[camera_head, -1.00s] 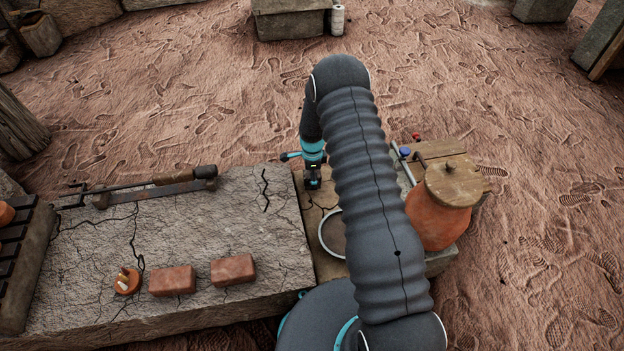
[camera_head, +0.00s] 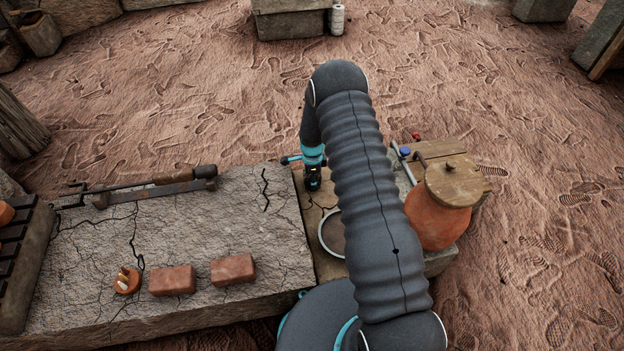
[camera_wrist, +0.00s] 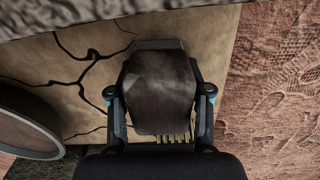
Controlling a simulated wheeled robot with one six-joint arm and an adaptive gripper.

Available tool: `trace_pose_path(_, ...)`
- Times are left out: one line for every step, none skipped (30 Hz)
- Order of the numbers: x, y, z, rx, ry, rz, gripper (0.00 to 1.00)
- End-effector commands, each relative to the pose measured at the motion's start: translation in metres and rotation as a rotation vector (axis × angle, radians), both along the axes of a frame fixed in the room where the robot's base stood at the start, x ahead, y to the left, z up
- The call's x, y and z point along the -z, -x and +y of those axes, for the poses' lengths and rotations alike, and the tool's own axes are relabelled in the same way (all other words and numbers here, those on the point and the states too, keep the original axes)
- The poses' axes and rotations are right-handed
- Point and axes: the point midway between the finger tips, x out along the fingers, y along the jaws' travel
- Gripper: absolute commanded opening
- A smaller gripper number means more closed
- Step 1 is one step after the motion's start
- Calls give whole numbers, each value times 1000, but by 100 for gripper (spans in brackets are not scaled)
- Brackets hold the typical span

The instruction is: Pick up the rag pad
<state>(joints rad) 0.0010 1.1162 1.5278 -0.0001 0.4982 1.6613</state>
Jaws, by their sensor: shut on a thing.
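The rag pad (camera_wrist: 160,88) is a dark brown, worn pad with a pale fringe on its near edge. In the wrist view it lies between the two fingers of my gripper (camera_wrist: 158,100), which is shut on it. The pad is over a pale, cracked slab (camera_wrist: 75,60); I cannot tell whether it still touches it. In the head view my gripper (camera_head: 313,182) points down at the slab just right of the grey stone bench, and the pad cannot be made out there.
A round, pale-rimmed dish (camera_head: 327,240) is close beside my gripper, partly behind my arm. A lidded clay pot (camera_head: 437,220) stands to the right. Two bricks (camera_head: 172,280) (camera_head: 233,270) and long iron tools (camera_head: 150,190) lie on the stone bench (camera_head: 200,225). Open sand lies beyond.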

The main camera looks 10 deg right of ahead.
Motion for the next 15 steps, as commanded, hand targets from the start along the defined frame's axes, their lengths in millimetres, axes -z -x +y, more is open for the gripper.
trace_pose_path(-3,-1,0,0,0,-1,12)
trace_pose_path(-4,-1,0,0,0,-2,12)
trace_pose_path(-7,-1,0,0,0,-2,12)
trace_pose_path(-9,-1,0,0,0,-1,12)
trace_pose_path(-13,-1,0,0,0,-2,12)
trace_pose_path(-18,-1,0,0,0,-2,12)
trace_pose_path(-22,-1,0,0,0,-3,12)
trace_pose_path(-27,-1,0,0,0,-3,12)
trace_pose_path(-33,-1,0,0,0,-4,12)
trace_pose_path(-39,-1,0,0,0,-4,12)
trace_pose_path(-45,-1,-1,0,0,-3,12)
trace_pose_path(-47,3,-11,4,0,-1,12)
trace_pose_path(-51,5,-17,5,0,-2,12)
trace_pose_path(-54,7,-22,5,0,-1,12)
trace_pose_path(-59,10,-30,5,0,-2,12)
